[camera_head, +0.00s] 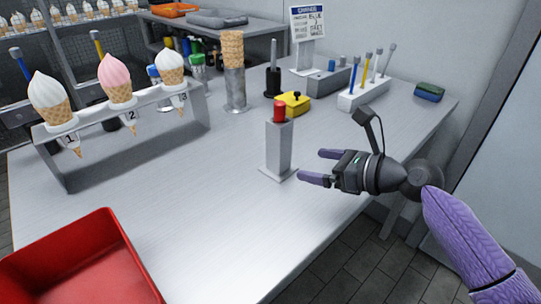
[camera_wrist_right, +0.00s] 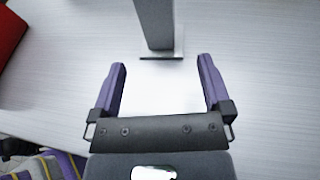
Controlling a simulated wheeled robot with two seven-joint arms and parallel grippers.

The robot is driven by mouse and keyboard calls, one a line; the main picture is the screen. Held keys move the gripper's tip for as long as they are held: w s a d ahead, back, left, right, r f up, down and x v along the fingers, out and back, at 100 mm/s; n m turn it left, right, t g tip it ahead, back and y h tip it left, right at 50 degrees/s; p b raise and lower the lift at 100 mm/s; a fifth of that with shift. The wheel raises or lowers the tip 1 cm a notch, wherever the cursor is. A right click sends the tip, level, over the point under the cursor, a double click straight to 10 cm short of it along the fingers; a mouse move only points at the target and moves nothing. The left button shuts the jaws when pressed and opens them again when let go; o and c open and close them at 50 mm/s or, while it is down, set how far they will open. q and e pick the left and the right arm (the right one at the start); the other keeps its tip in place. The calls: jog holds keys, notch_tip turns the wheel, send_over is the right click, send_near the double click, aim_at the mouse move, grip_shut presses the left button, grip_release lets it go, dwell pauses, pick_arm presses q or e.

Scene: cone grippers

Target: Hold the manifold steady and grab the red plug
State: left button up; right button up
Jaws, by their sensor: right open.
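The red plug (camera_head: 279,112) sits on top of an upright grey metal post (camera_head: 279,147) with a small square base on the table. I cannot tell for sure which thing is the manifold; this post bears the plug. My right gripper (camera_head: 315,166) is open and empty, low over the table, just right of the post and apart from it. In the right wrist view the post (camera_wrist_right: 154,25) stands ahead of my open fingers (camera_wrist_right: 162,65), and its top is out of view. My left gripper is not in view.
A rack (camera_head: 186,122) with three ice cream cones stands on the left. A red tray (camera_head: 118,250) is at the front left. Behind the post are a yellow block (camera_head: 294,108), a black-handled tool and a white tool holder (camera_head: 362,95). The table between tray and post is clear.

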aim_at(287, 160)
jog(key=b+x, duration=0.1)
jog(key=x, duration=0.1)
jog(key=f+b+x, duration=0.1)
jog(key=x, duration=0.1)
jog(key=shift+d+b, duration=0.2)
jog(key=shift+b, duration=0.15)
jog(key=w+a, duration=0.2)
jog(key=a, duration=0.1)
jog(key=shift+w+a+f, duration=0.2)
jog(key=shift+a, duration=0.2)
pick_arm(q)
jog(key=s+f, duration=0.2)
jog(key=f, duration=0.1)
pick_arm(e)
jog(key=shift+c, duration=0.3)
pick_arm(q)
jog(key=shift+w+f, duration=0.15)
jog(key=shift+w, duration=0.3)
pick_arm(e)
jog(key=c, duration=1)
